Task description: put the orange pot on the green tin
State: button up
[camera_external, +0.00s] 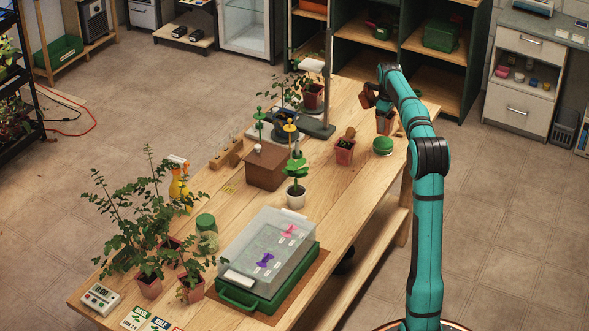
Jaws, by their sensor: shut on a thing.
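The orange pot (385,123) is a small terracotta-coloured pot under my wrist. My gripper (384,109) is dark, points down and is shut on this pot near its upper part; the fingers are small and partly hidden. The pot looks roughly upright. The green tin (383,146) is a low round green thing on the table, just below and in front of the pot in the picture. The pot appears apart from the tin; its exact height and depth relative to the tin cannot be told from this view.
A reddish-brown pot (367,99) shows left of my gripper. A potted seedling (345,156) stands left of the tin, with a small brown thing (350,132) behind it. The table (345,205) is clear in front.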

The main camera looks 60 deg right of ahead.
jog(key=shift+f, duration=2.1)
jog(key=o, duration=1.1)
jog(key=shift+f, duration=0.15)
notch_tip(320, 180, up, 12)
jog(key=shift+r, duration=0.15)
